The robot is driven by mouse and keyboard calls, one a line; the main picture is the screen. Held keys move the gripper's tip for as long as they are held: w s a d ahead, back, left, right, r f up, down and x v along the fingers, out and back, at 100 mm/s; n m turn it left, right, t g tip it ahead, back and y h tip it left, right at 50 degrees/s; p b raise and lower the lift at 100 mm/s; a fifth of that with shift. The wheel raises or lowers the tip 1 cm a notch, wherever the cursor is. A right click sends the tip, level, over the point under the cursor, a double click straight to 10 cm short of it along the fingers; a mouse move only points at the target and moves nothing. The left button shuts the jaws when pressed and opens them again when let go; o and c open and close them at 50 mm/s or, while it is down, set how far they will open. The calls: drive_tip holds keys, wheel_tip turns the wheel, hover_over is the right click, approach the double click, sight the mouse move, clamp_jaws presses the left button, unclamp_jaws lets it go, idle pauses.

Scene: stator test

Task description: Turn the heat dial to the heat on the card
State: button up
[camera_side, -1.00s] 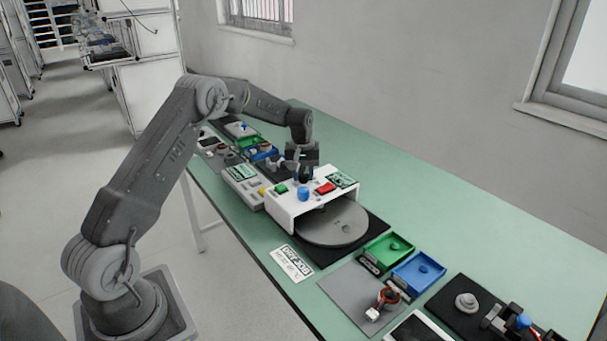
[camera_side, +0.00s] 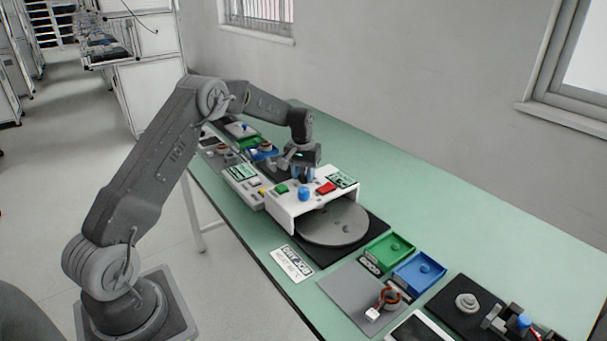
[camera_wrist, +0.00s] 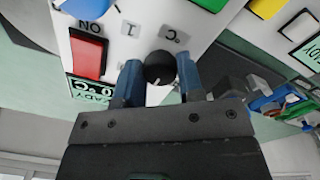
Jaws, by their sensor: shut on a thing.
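The heat dial is a round black knob (camera_wrist: 158,68) with a white pointer line, on the white oven's top beside a grey "°C" label. In the wrist view, the blue fingers of my gripper (camera_wrist: 160,76) stand on either side of the knob and are shut on it. In the side view my gripper (camera_side: 303,173) is low over the back of the white oven (camera_side: 285,208) and hides the knob. The white card (camera_side: 292,263) lies on the table in front of the oven. It reads "DRY JOB" with a heat line below; its number is too small to be sure of.
A blue knob (camera_side: 304,194), a green button (camera_side: 281,189) and a red switch (camera_wrist: 87,57) sit close by on the oven. A green-lit display (camera_wrist: 88,90) is partly cut off. A grey turntable (camera_side: 335,222) reaches out from under it. Green and blue trays (camera_side: 418,272) stand right.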

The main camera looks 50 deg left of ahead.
sight(302, 175)
drive_tip(key=o, duration=0.9)
drive_tip(key=r, duration=1.4)
drive_tip(key=shift+s+a, duration=0.15)
drive_tip(key=shift+a, duration=0.1)
